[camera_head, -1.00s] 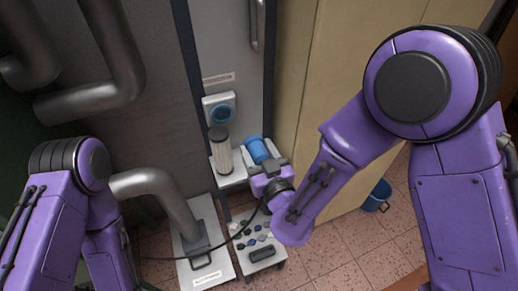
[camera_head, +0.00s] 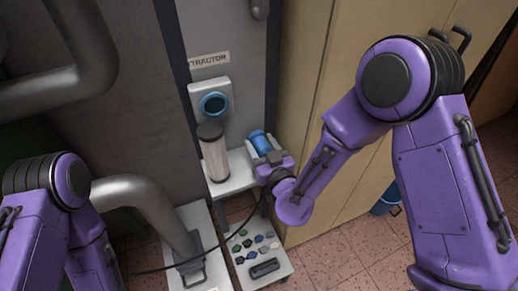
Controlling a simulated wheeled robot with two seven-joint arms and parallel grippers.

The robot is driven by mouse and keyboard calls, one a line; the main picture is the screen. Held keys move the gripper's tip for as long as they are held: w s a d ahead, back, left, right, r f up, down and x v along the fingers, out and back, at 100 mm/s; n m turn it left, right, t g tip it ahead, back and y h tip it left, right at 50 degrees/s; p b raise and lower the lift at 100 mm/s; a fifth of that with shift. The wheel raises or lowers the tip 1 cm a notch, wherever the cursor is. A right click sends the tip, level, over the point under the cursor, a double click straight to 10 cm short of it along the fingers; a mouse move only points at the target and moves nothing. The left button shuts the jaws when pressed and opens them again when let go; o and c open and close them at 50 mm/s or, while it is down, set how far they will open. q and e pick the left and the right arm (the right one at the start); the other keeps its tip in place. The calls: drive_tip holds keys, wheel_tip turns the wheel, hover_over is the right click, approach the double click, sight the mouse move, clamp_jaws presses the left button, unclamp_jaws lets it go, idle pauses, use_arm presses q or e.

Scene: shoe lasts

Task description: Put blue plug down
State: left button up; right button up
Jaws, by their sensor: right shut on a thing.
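The blue plug (camera_head: 260,142) is a short blue cylinder to the right of the pale filter cylinder, over or at the back right of the small white shelf (camera_head: 238,182). My right gripper (camera_head: 269,158) is shut on it from the near right side and covers its lower part. I cannot tell if the plug touches the shelf. My left arm comes in at the lower left, but its gripper is not in view.
A pale filter cylinder (camera_head: 214,153) with a dark top stands on the shelf. Behind it is a wall unit with a round blue-rimmed port (camera_head: 214,103). A lower tray (camera_head: 244,281) holds several small coloured pieces. A beige cabinet (camera_head: 330,100) stands close on the right.

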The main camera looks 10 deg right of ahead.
drive_tip(key=shift+s+r, duration=0.15)
drive_tip(key=shift+r, duration=0.05)
drive_tip(key=shift+f, duration=0.15)
drive_tip(key=shift+f+b, duration=0.55)
drive_tip(key=shift+b, duration=0.1)
drive_tip(key=o, duration=1.4)
drive_tip(key=shift+r, duration=0.1)
